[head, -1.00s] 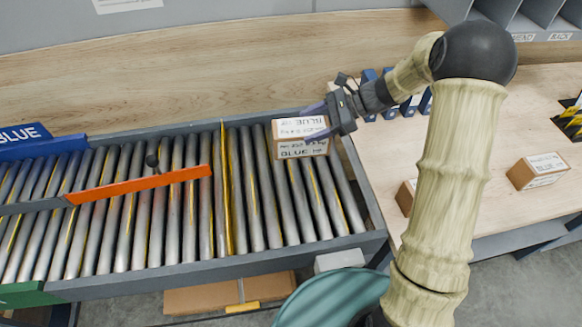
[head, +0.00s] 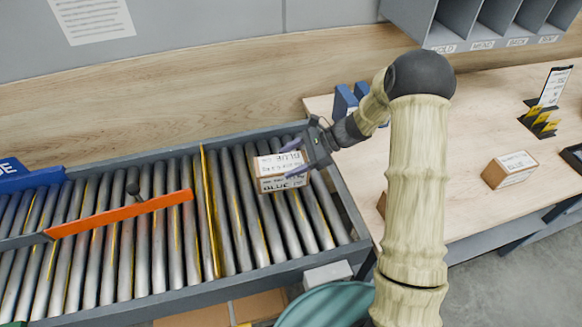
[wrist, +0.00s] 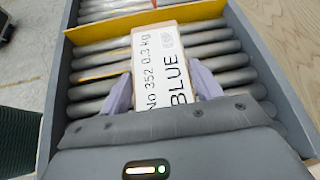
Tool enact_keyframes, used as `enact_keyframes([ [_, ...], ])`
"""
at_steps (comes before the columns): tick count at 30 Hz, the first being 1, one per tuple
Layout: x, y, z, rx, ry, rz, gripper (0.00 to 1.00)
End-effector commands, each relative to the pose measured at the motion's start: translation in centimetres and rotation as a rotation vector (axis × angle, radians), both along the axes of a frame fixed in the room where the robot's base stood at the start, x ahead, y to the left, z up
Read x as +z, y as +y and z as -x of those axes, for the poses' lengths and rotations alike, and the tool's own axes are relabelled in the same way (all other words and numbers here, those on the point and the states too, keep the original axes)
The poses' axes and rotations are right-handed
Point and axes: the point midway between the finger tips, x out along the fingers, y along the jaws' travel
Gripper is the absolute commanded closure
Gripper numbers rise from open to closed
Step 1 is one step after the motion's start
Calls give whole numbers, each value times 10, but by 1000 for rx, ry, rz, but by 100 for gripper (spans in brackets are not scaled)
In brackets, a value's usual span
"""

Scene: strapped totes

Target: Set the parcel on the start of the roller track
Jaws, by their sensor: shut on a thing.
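The parcel (head: 280,172) is a small brown box with a white label that reads BLUE. In the wrist view the parcel (wrist: 165,65) label also reads No 352 0.3 kg. My gripper (head: 296,162) is shut on the parcel, with one lilac finger on each side of it. The parcel is over the right end of the roller track (head: 240,262), between the yellow divider (head: 211,215) and the track's right end. I cannot tell whether its underside touches the rollers.
An orange bar (head: 120,215) crosses the rollers left of the yellow divider. A blue BLUE sign (head: 30,178) stands at the far left. Another labelled parcel (head: 509,170) sits on the wooden table (head: 460,120) at right. Grey pigeonholes (head: 480,25) are above.

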Motion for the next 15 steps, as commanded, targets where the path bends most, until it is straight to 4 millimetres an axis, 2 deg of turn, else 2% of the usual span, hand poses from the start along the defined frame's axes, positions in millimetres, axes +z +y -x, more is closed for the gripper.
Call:
enact_keyframes([
  [7,-30,0,0,-1,4,0,90],
  [15,-35,0,0,-1,1,0,90],
])
